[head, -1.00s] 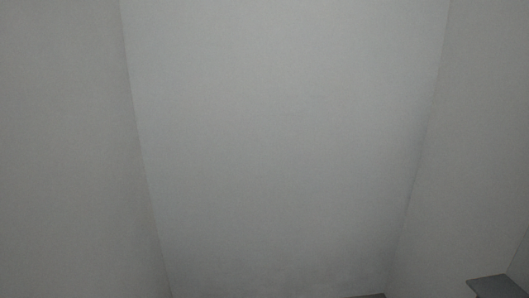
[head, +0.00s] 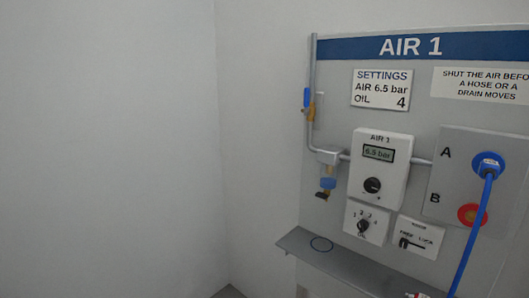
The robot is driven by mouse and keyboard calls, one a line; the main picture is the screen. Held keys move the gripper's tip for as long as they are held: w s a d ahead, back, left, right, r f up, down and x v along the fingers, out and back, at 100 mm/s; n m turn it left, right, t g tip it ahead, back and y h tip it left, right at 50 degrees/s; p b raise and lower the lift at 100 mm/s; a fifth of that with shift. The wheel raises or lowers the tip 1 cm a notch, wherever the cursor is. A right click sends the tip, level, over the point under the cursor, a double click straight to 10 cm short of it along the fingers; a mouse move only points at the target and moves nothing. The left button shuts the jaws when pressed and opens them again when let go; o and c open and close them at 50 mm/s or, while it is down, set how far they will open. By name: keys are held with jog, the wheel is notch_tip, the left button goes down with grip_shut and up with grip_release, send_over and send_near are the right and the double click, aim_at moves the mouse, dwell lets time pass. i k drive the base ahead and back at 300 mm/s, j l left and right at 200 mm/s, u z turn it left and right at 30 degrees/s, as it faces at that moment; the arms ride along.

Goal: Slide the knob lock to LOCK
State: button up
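The knob lock (head: 417,239) is a small white plate low on the grey AIR 1 panel. It has a black slider (head: 405,243) near its left side, under small words too blurred to read surely. Above it, a white regulator box (head: 381,168) shows 6.5 bar and carries a round black knob (head: 372,185). An oil dial (head: 363,225) sits left of the lock plate. My gripper is not in view.
A grey shelf (head: 345,266) juts out below the lock plate. A blue hose (head: 468,245) hangs from blue port A (head: 487,166) at right, above red port B (head: 472,214). A pipe with a blue-handled valve (head: 308,100) runs at left. Bare wall fills the left.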

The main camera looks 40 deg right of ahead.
aim_at(403, 242)
jog(key=k+z, duration=0.1)
jog(key=z, duration=1.25)
